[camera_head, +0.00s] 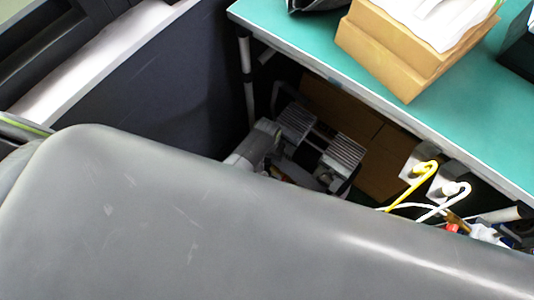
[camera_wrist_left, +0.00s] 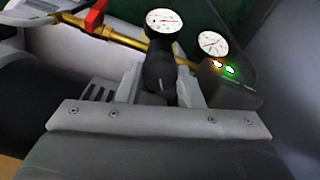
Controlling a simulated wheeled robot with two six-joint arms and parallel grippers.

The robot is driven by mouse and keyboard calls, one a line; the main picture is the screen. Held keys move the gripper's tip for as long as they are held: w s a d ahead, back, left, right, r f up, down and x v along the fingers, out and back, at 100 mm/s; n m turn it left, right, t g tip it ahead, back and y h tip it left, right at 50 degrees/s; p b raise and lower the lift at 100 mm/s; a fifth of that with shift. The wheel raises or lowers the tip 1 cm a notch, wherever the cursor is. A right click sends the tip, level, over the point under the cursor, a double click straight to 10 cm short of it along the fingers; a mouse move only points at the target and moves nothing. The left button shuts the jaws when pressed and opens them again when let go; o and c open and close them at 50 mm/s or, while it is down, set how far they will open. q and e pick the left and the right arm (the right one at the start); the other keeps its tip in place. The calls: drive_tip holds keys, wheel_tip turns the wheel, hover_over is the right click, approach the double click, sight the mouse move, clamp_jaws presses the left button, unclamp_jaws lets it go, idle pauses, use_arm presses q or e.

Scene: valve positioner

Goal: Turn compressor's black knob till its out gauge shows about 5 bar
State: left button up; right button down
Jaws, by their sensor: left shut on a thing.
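In the left wrist view, the black knob (camera_wrist_left: 160,62) stands between the two fingers of my left gripper (camera_wrist_left: 158,90), which is shut on it. A light mark shows on the knob's side. A round white gauge (camera_wrist_left: 163,21) sits just above the knob, and a second white gauge (camera_wrist_left: 213,44) is to its right. Their needles are too small to read surely, and I cannot tell which is the out gauge. In the head view, the compressor's grey finned parts (camera_head: 342,158) show under the bench; my large grey arm link hides the knob and gripper.
A brass pipe (camera_wrist_left: 130,40) with a red handle (camera_wrist_left: 95,16) runs beside the knob. A dark box with orange and green lights (camera_wrist_left: 230,70) is at right. The green bench (camera_head: 300,35) overhangs the compressor. Yellow (camera_head: 408,190) and white hoses hang near its front edge.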

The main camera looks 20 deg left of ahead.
use_arm(q)
drive_tip(key=m+p, duration=0.2)
drive_tip(key=m, duration=0.3)
drive_tip(key=shift+r+m+p, duration=0.1)
drive_tip(key=shift+m+p, duration=0.2)
drive_tip(key=shift+m, duration=0.4)
drive_tip(key=m+p, duration=0.1)
drive_tip(key=m, duration=0.2)
drive_tip(key=shift+m, duration=0.8)
use_arm(e)
drive_tip(key=s+d+f, duration=0.2)
drive_tip(key=s+f, duration=0.2)
drive_tip(key=s, duration=0.2)
drive_tip(key=shift+s+n+h, duration=0.15)
drive_tip(key=shift+n+h, duration=0.15)
use_arm(q)
drive_tip(key=o, duration=1)
drive_tip(key=shift+c, duration=0.2)
use_arm(e)
drive_tip(key=shift+w, duration=0.2)
drive_tip(key=shift+r, duration=0.1)
